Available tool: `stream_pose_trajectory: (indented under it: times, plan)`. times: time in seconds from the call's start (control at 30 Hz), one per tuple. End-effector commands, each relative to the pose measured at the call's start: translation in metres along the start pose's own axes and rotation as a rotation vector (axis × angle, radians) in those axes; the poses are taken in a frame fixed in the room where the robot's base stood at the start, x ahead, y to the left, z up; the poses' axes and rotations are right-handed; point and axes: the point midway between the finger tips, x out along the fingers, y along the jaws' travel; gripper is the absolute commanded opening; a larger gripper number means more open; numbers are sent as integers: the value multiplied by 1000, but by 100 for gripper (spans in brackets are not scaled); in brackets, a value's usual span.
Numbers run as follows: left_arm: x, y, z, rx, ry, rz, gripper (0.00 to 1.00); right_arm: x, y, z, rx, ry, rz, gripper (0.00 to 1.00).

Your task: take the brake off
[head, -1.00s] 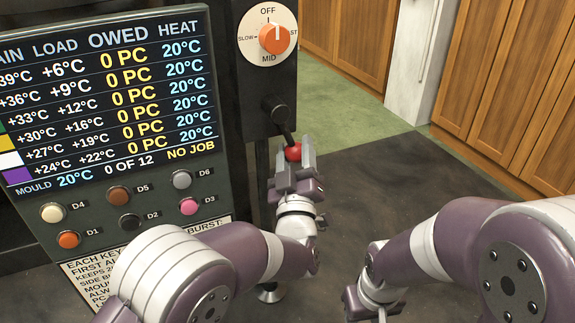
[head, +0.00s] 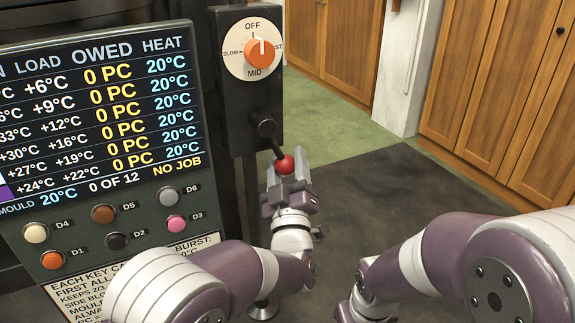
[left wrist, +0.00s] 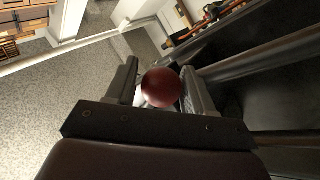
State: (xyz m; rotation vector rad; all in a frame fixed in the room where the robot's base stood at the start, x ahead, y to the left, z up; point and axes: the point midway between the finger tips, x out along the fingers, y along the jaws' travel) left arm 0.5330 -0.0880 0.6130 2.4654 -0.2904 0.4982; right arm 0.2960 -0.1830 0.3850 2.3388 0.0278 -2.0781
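A black lever with a red ball knob (head: 284,165) sticks out and down from the black control box below the dial. My left gripper (head: 287,178) is at the knob, with one finger on each side of it. In the left wrist view the red knob (left wrist: 161,87) fills nearly all the gap between the fingers, so the gripper looks shut on it. The contact faces are partly hidden. My right gripper (head: 368,308) is low at the bottom of the head view, partly cut off, and its fingers are not shown.
An orange dial (head: 259,52) marked OFF, SLOW, MID is above the lever. A panel (head: 100,120) reading NO JOB, with coloured buttons below, stands at the left. Wooden cabinets (head: 490,90) stand at the back right. Dark floor right of the lever is clear.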

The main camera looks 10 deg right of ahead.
Motion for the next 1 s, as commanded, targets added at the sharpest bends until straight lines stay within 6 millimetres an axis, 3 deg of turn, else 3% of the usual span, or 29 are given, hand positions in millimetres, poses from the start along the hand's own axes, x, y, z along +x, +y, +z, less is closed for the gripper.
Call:
stream_pose_trajectory:
  times: [0.17,0.4,0.6,0.73,1.0]
  plan:
    - [-8,2,-2,0,-3,-1,52,-8,0,-1,0,0,0,43]
    - [-69,5,-4,2,-6,2,52,-41,0,-5,0,0,0,43]
    - [-113,3,-2,1,-4,2,52,-55,0,-7,0,0,0,43]
    - [-125,1,0,0,-2,1,52,-57,0,-7,0,0,0,43]
    - [-127,0,0,0,0,1,52,-56,0,-7,0,0,0,43]
